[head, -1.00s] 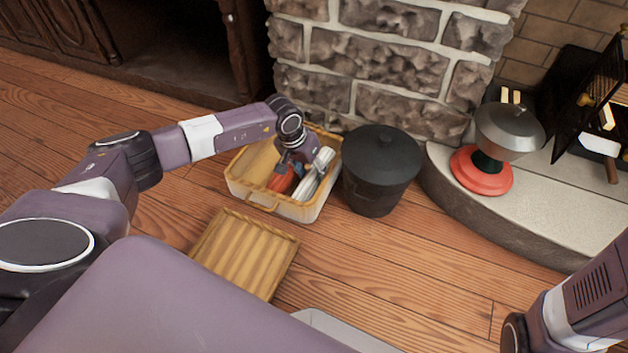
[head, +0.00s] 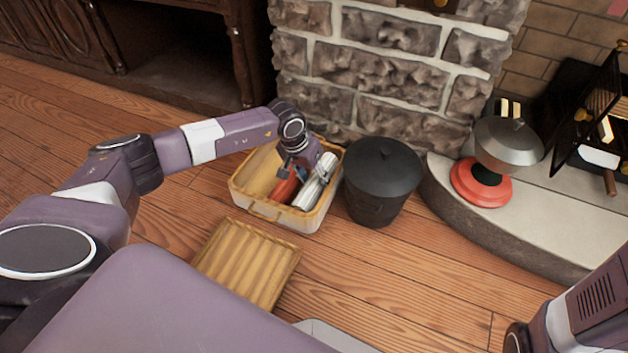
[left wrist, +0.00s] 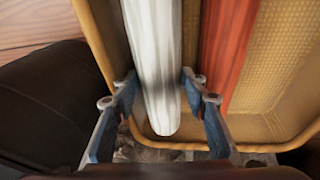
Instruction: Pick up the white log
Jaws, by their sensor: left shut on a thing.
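The white log (head: 317,181) lies in the right part of a yellow and white basket (head: 249,206) on the floor. My left gripper (head: 306,181) reaches down into the basket and is shut on the log. In the left wrist view, its blue-padded fingers (left wrist: 160,84) are on either side of the white log (left wrist: 155,45), near its rounded end. A red log (head: 285,187) lies beside it in the basket, just right of the fingers in the left wrist view (left wrist: 228,40). My right gripper is out of view.
A black lidded bucket (head: 382,182) stands close to the right of the basket. A slatted wooden lid or tray (head: 246,264) lies on the floor in front. A stone wall (head: 400,80) rises behind. A red-based pot stand (head: 480,183) is on the hearth at right.

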